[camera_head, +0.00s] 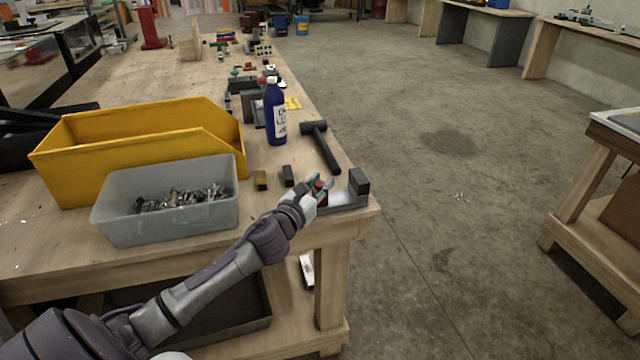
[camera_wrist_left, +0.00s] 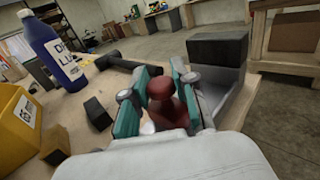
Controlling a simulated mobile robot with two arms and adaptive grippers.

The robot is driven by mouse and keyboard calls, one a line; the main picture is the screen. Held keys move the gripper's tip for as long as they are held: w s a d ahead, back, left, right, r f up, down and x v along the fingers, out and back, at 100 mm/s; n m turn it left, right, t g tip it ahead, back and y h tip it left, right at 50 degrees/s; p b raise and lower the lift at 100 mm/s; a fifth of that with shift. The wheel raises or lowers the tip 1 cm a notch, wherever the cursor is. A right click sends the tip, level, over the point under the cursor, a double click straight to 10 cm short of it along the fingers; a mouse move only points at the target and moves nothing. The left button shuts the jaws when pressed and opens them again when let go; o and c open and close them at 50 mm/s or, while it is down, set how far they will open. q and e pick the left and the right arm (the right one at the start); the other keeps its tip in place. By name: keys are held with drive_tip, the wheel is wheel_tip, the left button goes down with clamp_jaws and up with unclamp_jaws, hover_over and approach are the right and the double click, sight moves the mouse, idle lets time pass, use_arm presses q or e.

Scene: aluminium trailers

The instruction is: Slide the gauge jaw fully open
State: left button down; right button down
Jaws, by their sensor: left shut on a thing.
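The gauge (camera_head: 345,199) lies at the near right corner of the wooden workbench. It has a metal bed and a dark upright block (camera_head: 359,182) at its right end, which also shows in the left wrist view (camera_wrist_left: 218,48). My left gripper (camera_head: 319,184) is at the gauge's left part. In the left wrist view its teal-padded fingers (camera_wrist_left: 158,98) are shut on a dark red knob (camera_wrist_left: 161,90). A clear stretch of bed shows between the knob and the dark block. The sliding jaw under the knob is mostly hidden by my gripper. My right gripper is not in view.
A black hammer (camera_head: 320,145) lies just behind the gauge. Two small blocks (camera_head: 288,176) lie to its left. A grey bin of metal parts (camera_head: 168,208), a yellow bin (camera_head: 75,153) and a blue bottle (camera_head: 275,112) stand farther left and back. The bench edge is close on the right.

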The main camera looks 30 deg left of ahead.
use_arm(q)
drive_tip(key=shift+s+a+f, duration=0.1)
drive_tip(key=shift+s+a, duration=1.1)
drive_tip(key=shift+s, duration=0.2)
drive_tip(key=c, duration=1.3)
unclamp_jaws()
drive_tip(key=shift+c, duration=0.2)
drive_tip(key=o, duration=0.4)
drive_tip(key=shift+s+a, duration=0.15)
drive_tip(key=shift+s, duration=0.05)
drive_tip(key=shift+w, duration=0.1)
